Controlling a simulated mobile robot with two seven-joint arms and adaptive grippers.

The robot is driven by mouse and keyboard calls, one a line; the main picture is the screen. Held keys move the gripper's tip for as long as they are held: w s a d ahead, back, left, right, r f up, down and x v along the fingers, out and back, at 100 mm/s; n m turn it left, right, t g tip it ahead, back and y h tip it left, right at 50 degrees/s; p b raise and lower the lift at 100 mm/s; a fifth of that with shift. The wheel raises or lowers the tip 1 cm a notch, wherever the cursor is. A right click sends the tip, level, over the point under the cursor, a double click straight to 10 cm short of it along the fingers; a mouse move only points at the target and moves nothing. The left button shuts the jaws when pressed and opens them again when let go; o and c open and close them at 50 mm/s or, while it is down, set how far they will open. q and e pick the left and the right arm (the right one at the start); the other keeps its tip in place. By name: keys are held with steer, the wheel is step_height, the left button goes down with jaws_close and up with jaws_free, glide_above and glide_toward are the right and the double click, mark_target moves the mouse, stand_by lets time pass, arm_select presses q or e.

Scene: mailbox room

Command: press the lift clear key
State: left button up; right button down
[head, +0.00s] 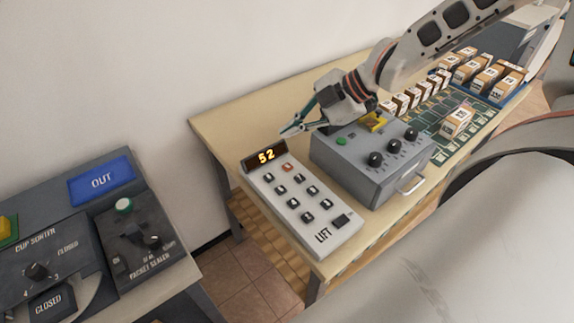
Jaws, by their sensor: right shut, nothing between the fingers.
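The lift keypad (327,237), a pale sloped panel marked LIFT, stands at the left end of the wooden table. Its display (265,156) reads 52 in orange. It has several small black keys, one red-orange key (287,167) near the display, and a larger dark key (342,220) at the near right corner. The key labels are too small to read, so I cannot tell which is clear. My right gripper (291,128) is shut and empty, above and behind the display, apart from the keys. My left gripper is not in view.
A grey control box (335,170) with black knobs, a green button and a front handle stands right of the keypad. Small labelled boxes (458,119) stand farther right on the table. A dark console (92,228) is at lower left, across a floor gap.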

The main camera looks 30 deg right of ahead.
steer(key=f, duration=0.1)
steer(key=b, duration=0.6)
glide_above(290, 167)
step_height(290, 167, down, 7)
steer(key=shift+r, duration=0.15)
steer(key=shift+f, duration=0.35)
steer(key=shift+f+b, duration=0.2)
steer(key=shift+b, duration=0.1)
stand_by(0.4)
